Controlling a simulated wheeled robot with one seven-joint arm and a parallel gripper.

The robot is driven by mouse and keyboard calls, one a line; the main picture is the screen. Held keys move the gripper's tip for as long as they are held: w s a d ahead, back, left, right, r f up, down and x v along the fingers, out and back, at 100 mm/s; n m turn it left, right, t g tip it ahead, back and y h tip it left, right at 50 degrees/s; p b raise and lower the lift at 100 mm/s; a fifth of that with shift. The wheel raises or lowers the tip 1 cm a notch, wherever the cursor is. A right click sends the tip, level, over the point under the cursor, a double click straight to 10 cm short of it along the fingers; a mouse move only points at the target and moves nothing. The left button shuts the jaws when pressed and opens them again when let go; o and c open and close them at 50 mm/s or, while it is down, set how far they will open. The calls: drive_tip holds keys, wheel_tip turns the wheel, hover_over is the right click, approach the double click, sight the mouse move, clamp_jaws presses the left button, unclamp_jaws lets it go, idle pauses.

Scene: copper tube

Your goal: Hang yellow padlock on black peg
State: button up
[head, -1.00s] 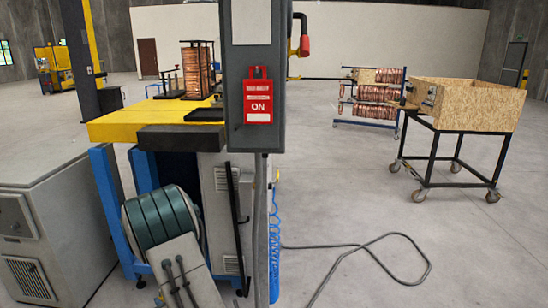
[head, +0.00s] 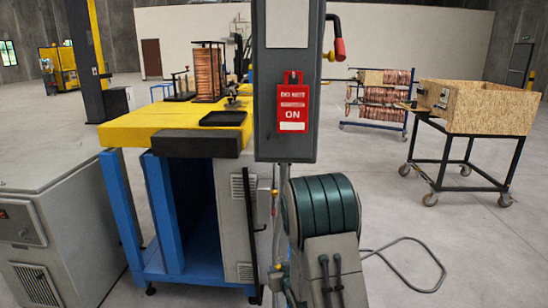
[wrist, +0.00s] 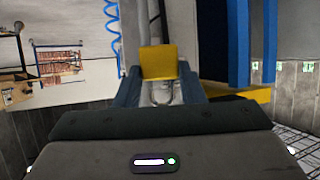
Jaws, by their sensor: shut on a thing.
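The yellow padlock (wrist: 158,62) shows in the wrist view, with its yellow body upright in the picture and part of a grey shackle (wrist: 164,93) below. My gripper (wrist: 158,83) is shut on it, one dark finger on each side. The gripper and padlock do not show in the head view, where only a part of my arm, with a ridged dark green section, appears at lower right of centre. I cannot make out the black peg with certainty in either view.
A grey control box (head: 286,70) on a post carries a red ON tag (head: 293,105). A yellow-topped machine (head: 165,125) with a blue frame stands left of it. A grey cabinet (head: 60,225) is at lower left. A wheeled cart with a wooden crate (head: 490,108) stands right. Open floor lies between.

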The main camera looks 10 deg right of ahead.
drive_tip(key=s+a+r+m+g+h+p, duration=0.1)
drive_tip(key=s+a+r+g, duration=0.15)
drive_tip(key=r, duration=1.35)
drive_tip(key=s+a+r+m+g+h+p, duration=0.15)
drive_tip(key=a+r, duration=0.25)
drive_tip(key=r, duration=1.2)
drive_tip(key=s+a+r+m+p, duration=0.1)
drive_tip(key=s+r, duration=0.8)
drive_tip(key=r, duration=0.3)
drive_tip(key=shift+h, duration=0.25)
drive_tip(key=shift+w+d+f+p, duration=0.4)
drive_tip(key=shift+w, duration=1.15)
drive_tip(key=shift+w+d+f+p, duration=0.35)
drive_tip(key=shift+w+d+p, duration=0.1)
drive_tip(key=shift+w, duration=1.05)
drive_tip(key=shift+w+d+f+p, duration=0.4)
drive_tip(key=shift+w, duration=1.15)
drive_tip(key=o, duration=1.1)
